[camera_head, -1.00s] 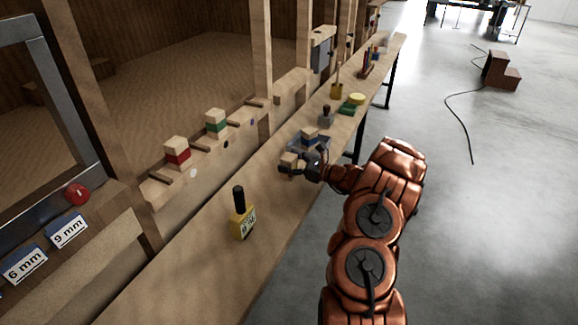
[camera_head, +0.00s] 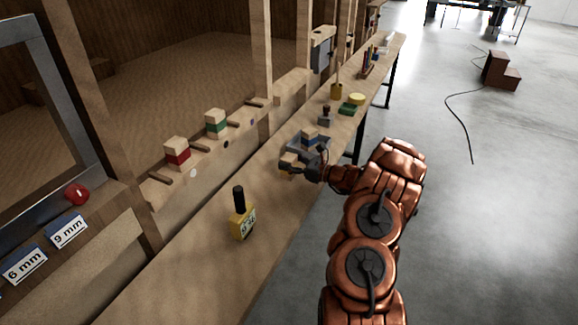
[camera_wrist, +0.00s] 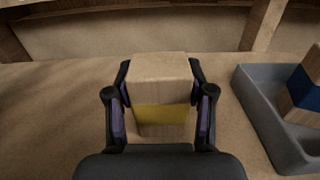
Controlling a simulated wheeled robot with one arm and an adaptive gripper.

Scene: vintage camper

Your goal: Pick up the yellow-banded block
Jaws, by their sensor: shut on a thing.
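The yellow-banded block (camera_wrist: 160,80) is a pale wooden block with a yellow band, upright between the two fingers in the wrist view. My gripper (camera_wrist: 160,106) is shut on it, one finger pressed to each side. In the head view the block (camera_head: 288,159) shows small at the tip of my gripper (camera_head: 293,166), just in front of a grey tray. I cannot tell whether its underside touches the bench; the gripper hides its lower part.
The grey tray (camera_wrist: 250,100) with a blue-banded block (camera_wrist: 304,88) stands close on the right. Red-banded (camera_head: 177,153) and green-banded (camera_head: 215,123) blocks stand on the left ledge, beside wooden pegs.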

